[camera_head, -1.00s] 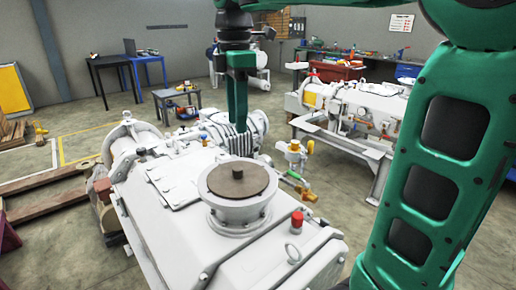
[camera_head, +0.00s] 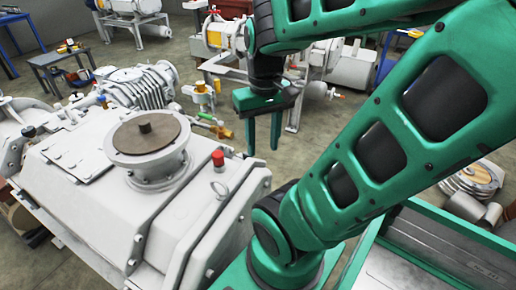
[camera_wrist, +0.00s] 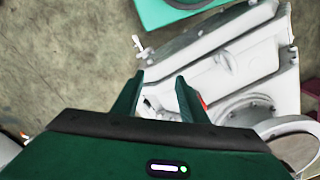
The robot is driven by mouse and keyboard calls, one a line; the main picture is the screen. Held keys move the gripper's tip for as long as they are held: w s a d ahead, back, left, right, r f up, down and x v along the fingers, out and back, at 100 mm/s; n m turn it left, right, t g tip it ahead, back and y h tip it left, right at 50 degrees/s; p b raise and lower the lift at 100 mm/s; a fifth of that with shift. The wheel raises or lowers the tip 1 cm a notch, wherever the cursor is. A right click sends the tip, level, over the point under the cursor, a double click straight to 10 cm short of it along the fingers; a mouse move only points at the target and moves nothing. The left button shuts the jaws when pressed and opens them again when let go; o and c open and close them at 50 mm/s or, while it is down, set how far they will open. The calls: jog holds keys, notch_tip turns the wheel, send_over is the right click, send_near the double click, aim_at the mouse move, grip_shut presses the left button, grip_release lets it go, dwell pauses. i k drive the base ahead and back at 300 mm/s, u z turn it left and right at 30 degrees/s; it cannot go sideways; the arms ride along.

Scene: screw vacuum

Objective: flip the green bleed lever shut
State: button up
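The green bleed lever (camera_head: 206,117) is a small green handle by a brass fitting (camera_head: 222,131), on the far right side of the white vacuum machine (camera_head: 90,200) in the head view. Whether it is open or shut is too small to tell. My gripper (camera_head: 263,150) points down with its fingers apart and empty, to the right of the lever and apart from it in the picture. In the wrist view my gripper (camera_wrist: 160,78) is also open, over the floor and the edge of a white machine part (camera_wrist: 245,65). I cannot make out the lever there.
A red-capped fitting (camera_head: 218,160) and a metal ring (camera_head: 218,190) stand on the machine top near the lever. A yellow valve (camera_head: 203,92) stands just behind it. A second white machine (camera_head: 225,45) is at the back. Open floor (camera_head: 330,125) lies right of my gripper.

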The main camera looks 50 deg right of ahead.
aim_at(210, 119)
jog(key=k, duration=1)
jog(key=z, duration=0.6)
jog(key=i, duration=0.7)
jog(key=u, duration=0.4)
